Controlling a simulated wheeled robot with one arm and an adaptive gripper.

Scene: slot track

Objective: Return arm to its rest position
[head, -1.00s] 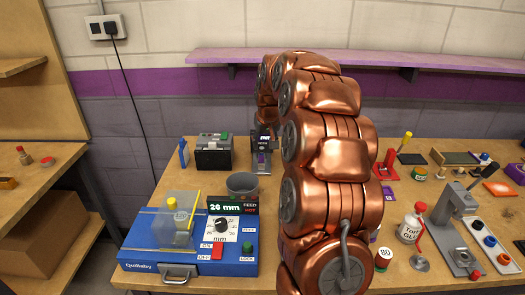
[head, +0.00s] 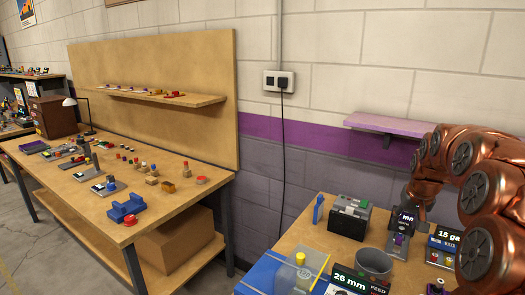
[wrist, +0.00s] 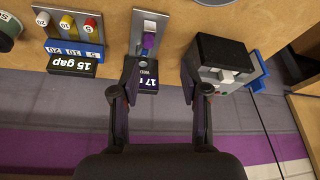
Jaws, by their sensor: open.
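My copper arm (head: 478,190) fills the right edge of the head view, bent over the bench. My gripper (wrist: 161,92) is open and empty in the wrist view, its two dark fingers wide apart. Between and beyond the fingers is a small device with a "17" display (wrist: 148,86), partly covered by the left finger, and a purple piece (wrist: 148,42) on its grey track. In the head view, my gripper (head: 417,198) is small and dark beside this device (head: 399,238); whether they touch cannot be told.
A black box (wrist: 222,60) lies close by the right finger, and a "15 gap" stand (wrist: 73,66) is to the left. A grey cup (head: 374,264) and a blue machine (head: 262,275) are on the bench. A purple shelf (head: 395,124) juts from the wall. Another bench (head: 110,215) stands left.

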